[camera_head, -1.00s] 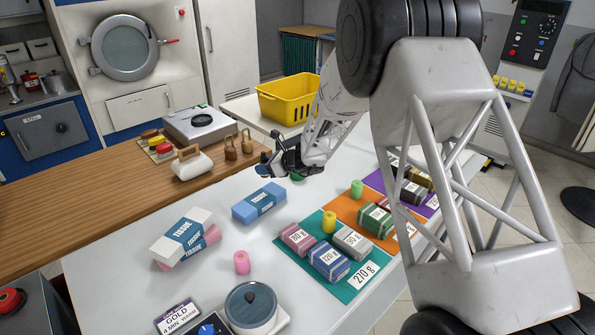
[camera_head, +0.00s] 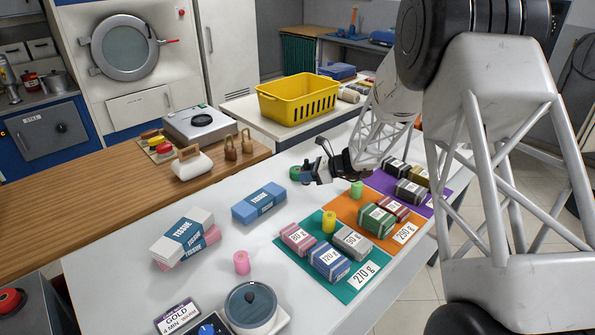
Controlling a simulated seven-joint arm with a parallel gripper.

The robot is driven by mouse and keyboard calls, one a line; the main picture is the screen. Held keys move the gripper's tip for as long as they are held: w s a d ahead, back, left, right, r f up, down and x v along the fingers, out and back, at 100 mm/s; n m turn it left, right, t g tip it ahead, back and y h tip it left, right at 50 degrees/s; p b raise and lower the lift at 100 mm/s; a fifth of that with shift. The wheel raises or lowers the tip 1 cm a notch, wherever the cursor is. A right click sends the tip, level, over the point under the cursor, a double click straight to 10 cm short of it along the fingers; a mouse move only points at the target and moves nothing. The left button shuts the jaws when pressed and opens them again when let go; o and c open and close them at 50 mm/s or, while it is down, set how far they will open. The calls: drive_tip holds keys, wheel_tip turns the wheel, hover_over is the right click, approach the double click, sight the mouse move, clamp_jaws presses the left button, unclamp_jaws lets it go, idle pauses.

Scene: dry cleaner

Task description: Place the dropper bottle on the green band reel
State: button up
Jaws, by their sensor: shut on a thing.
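My gripper (camera_head: 309,175) is over the white table, pointing left, its jaws shut on a small dark thing. I take this for the dropper bottle, as none shows elsewhere; its outline merges with the dark fingers. A dark green round thing (camera_head: 295,173) shows just left of the fingertips and looks like the green band reel. I cannot tell whether the held thing touches it. A lighter green upright cylinder (camera_head: 356,189) stands to the right, on the orange mat, clear of the gripper.
Blue pack (camera_head: 258,203), tissue packs (camera_head: 182,240), pink cylinder (camera_head: 241,262) and a lidded pot (camera_head: 251,304) stand on the table. Labelled bundles and a yellow cylinder (camera_head: 329,222) are on the coloured mats. A yellow basket (camera_head: 297,99) stands behind. The table's middle left is clear.

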hover_over(297, 169)
drive_tip(key=shift+s+f, duration=0.15)
drive_tip(key=shift+f, duration=0.6)
idle(0.5)
drive_tip(key=shift+f, duration=1.75)
drive_tip(key=shift+f, duration=0.1)
drive_tip(key=o, duration=0.9)
